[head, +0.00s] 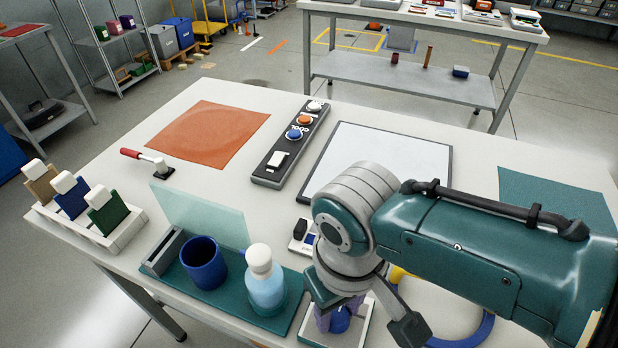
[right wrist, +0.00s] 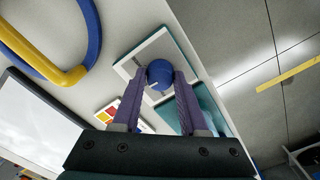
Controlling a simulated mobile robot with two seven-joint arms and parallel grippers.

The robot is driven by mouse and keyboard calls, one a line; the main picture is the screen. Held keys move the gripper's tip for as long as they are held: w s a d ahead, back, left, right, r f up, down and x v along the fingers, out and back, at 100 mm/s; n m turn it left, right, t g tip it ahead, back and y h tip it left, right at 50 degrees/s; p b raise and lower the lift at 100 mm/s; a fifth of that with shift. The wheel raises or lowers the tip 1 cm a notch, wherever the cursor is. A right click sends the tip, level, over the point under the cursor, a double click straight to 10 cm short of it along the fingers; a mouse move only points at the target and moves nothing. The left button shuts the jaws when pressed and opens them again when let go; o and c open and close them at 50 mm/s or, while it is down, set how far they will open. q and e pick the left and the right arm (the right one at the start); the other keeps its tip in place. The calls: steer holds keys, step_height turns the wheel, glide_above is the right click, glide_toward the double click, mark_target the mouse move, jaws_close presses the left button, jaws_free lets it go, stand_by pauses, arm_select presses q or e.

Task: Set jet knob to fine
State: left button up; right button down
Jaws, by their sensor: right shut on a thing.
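The blue round knob (right wrist: 160,72) sits on a square grey plate with a white rim (right wrist: 143,48) in the right wrist view. A small pale mark shows on it, but I cannot read a setting. My right gripper (right wrist: 160,78) is shut on the knob, with one purple finger on each side. In the head view, my right gripper (head: 338,318) points down over the plate (head: 362,328) at the table's front edge, and the blue knob (head: 341,321) is partly hidden by the fingers. My left gripper is not in view.
A small panel (head: 299,238) lies behind the gripper. A blue ring (head: 478,332) lies to the right.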

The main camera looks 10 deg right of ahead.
mark_target(337, 315)
steer(key=n, duration=0.6)
steer(key=shift+n+p, duration=0.3)
steer(key=n, duration=0.6)
stand_by(0.4)
steer(key=shift+c, duration=2.2)
jaws_free()
step_height(337, 315, up, 9)
steer(key=p, duration=0.4)
steer(key=shift+f, duration=0.1)
steer(key=shift+r, duration=0.55)
